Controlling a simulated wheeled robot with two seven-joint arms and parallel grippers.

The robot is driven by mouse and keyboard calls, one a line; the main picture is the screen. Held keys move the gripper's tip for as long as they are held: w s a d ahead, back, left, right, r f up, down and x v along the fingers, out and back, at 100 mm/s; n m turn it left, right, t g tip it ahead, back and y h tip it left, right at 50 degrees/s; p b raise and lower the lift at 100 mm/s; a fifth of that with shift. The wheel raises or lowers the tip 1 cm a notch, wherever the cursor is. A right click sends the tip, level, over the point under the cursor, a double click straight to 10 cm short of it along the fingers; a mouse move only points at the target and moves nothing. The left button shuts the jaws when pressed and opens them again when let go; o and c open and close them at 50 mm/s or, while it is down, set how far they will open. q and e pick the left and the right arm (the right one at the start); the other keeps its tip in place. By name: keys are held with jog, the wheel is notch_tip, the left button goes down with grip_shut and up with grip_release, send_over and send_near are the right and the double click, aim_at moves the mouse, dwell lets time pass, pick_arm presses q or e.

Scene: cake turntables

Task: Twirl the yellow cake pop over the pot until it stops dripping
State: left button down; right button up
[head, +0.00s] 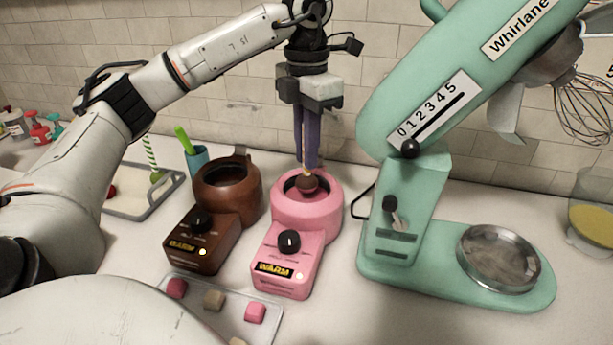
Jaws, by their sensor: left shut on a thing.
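My left gripper (307,163) points straight down above the pink melting pot (333,207). Its purple fingers are shut on the short stick of a cake pop (307,183). The cake pop's ball hangs downward and looks dark brown, not yellow. It appears at the pot's round opening; I cannot tell whether it is just above the rim or partly inside. No drip is clear at this size. The pot's inside is mostly hidden. My right gripper is not in view.
A brown melting pot (247,201) stands just left of the pink one. A tray (262,324) with several small cubes lies in front. A green mixer (415,215) stands close on the right.

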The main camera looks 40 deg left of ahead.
pick_arm(q)
jog(key=shift+r+p, duration=1)
jog(key=shift+r, duration=1.55)
